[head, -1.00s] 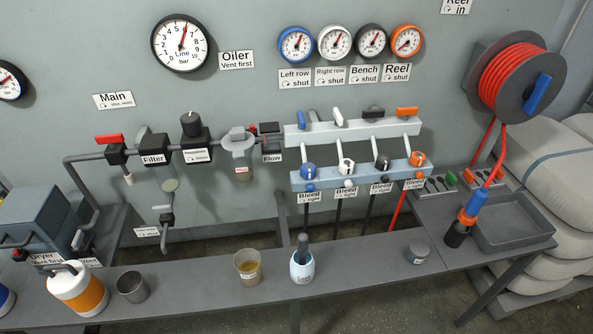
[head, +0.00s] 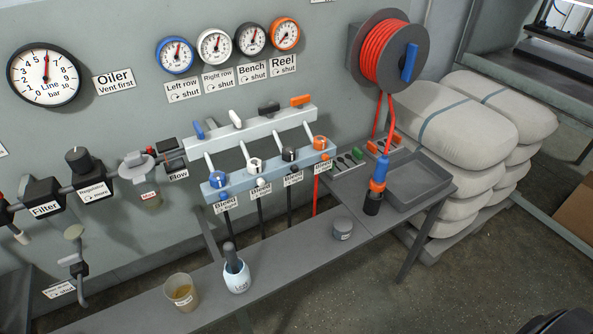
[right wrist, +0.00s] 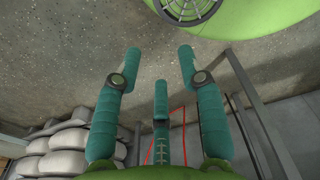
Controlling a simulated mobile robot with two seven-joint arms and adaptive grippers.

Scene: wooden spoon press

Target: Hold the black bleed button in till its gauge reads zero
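In the head view, the black bleed button (head: 294,168) sits under the black knob (head: 289,154) on the blue-grey manifold bar, just above its Bleed label, small and partly hard to make out. Its black-rimmed gauge (head: 251,39), above the Bench label, has its red needle pointing up and right, not at the low end. My right gripper (right wrist: 154,65) shows in the right wrist view, its teal fingers spread with nothing between them. It is over the floor, away from the panel. My left gripper is in neither current view.
Blue, white and orange knobs share the bar, with a lever row (head: 237,124) above. The bench (head: 290,236) in front holds a beaker (head: 181,292), an oil bottle (head: 236,276), a grey tin (head: 342,229) and a tray (head: 421,183). Sacks (head: 470,115) stand at right; the floor is open.

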